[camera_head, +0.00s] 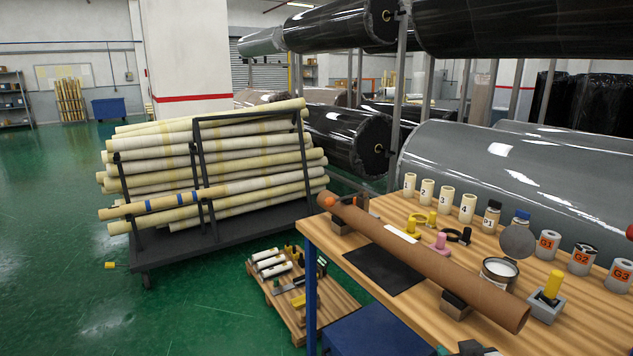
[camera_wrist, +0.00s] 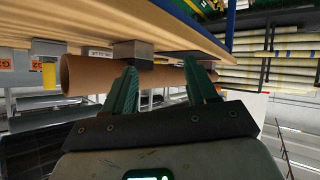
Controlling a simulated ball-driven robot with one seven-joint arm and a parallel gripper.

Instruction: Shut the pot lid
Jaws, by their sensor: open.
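The pot (camera_head: 499,274) is a small dark can with a pale, white-looking inside, standing on the wooden workbench. Its top is open. A round grey disc, seemingly the lid (camera_head: 517,241), stands raised behind the pot's rim; I cannot tell whether it is hinged to it. My gripper (camera_wrist: 161,70) shows in the wrist view with two green fingers spread apart and nothing held between them. A brown cardboard tube (camera_wrist: 85,74) shows beyond the fingers. The pot and lid cannot be made out in the wrist view.
The long cardboard tube (camera_head: 430,258) lies across the bench (camera_head: 390,207) on dark blocks, in front of the pot. A yellow-handled piece (camera_head: 552,287) on a grey base is right of the pot. Numbered rolls (camera_head: 443,200) and grey G-marked rolls (camera_head: 582,260) stand behind.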

